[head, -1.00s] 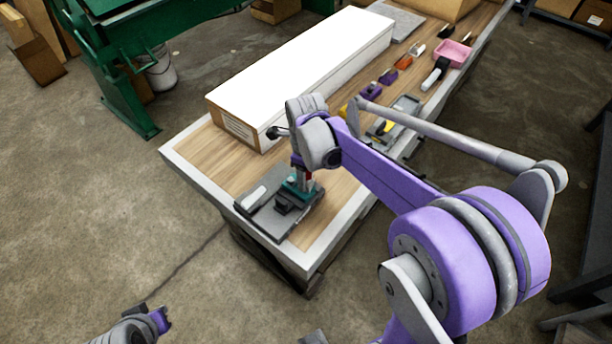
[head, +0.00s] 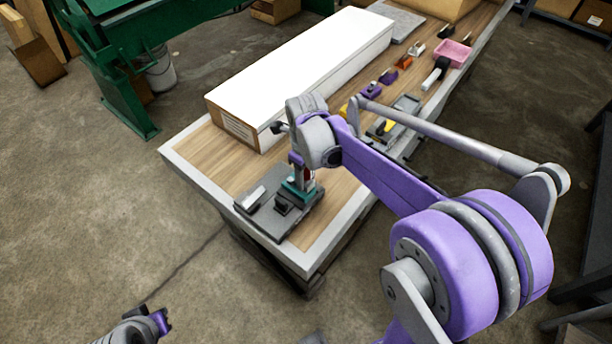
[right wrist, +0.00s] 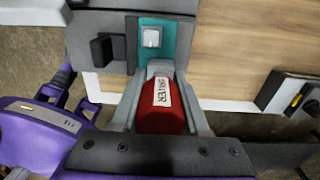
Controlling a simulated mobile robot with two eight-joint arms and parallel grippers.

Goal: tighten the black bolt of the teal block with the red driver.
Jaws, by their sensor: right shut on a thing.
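The teal block (head: 291,190) stands on a dark grey plate (head: 262,214) at the near end of the bench; it also shows in the right wrist view (right wrist: 172,30). My right gripper (head: 304,176) is over the block, shut on the red driver (head: 308,178). In the right wrist view the driver's red handle (right wrist: 160,118), with a white label, sits between the two grey fingers. The driver's tip and the black bolt are hidden, so I cannot tell whether they touch. My left gripper (head: 161,321) is low at the left, away from the bench; its jaw opening is unclear.
A long white-topped box (head: 310,70) lies along the bench behind the block. Farther along are a grey tray (head: 405,106), a pink bin (head: 453,53) and several small tools. Bare wood (head: 222,158) shows left of the plate.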

